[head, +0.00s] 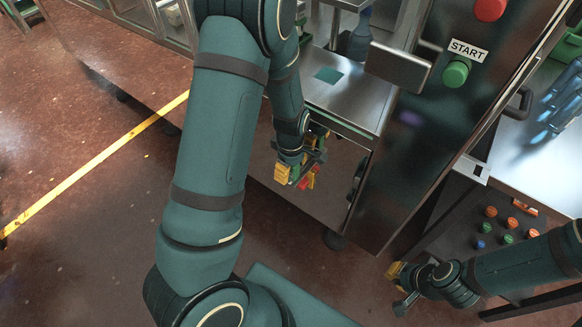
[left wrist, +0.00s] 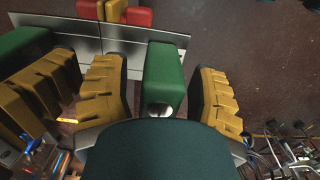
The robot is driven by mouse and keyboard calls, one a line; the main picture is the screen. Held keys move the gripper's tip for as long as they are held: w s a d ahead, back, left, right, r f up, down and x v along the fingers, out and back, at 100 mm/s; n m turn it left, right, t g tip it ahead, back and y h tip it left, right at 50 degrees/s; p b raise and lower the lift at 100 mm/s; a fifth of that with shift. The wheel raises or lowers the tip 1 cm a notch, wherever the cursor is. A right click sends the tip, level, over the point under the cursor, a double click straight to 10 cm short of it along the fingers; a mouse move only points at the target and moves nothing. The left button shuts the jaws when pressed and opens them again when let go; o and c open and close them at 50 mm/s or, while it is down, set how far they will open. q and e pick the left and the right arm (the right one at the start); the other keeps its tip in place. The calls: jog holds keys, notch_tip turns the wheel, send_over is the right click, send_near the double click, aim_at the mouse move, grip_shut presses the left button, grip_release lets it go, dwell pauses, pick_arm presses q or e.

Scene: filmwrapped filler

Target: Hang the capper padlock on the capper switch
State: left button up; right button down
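My left gripper (head: 298,172) is low in front of the machine's metal front panel (head: 325,185). Its yellow finger pads (left wrist: 160,90) stand apart in the left wrist view. A green block (left wrist: 163,75) shows between them, with a gap on each side. Red and yellow parts (left wrist: 126,12) show beyond, at the top of that view. Red also shows beside the gripper in the head view (head: 307,180). I cannot tell which of these is the capper padlock or the capper switch. My right gripper (head: 401,285) is at lower right; its opening is unclear.
A control column with a green START button (head: 456,74) and a red button (head: 490,8) stands right of my left gripper. Coloured buttons (head: 509,225) sit on a dark panel under a worktop with blue bottles (head: 565,103). Open floor (head: 90,230) lies left.

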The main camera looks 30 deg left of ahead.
pick_arm(q)
notch_tip(320, 180, up, 12)
dwell(0.7)
jog(key=s+d+f+m+h, duration=0.2)
jog(key=s+d+f+m, duration=0.3)
jog(key=d+f+m, duration=0.2)
jog(key=s+d+f+m+t+h, duration=0.1)
jog(key=s+d+f+m, duration=0.4)
jog(key=d+f+m, duration=0.3)
notch_tip(320, 180, down, 4)
jog(key=shift+d+r+t+h, duration=0.15)
jog(key=shift+d+t+h, duration=0.2)
jog(key=shift+d, duration=0.9)
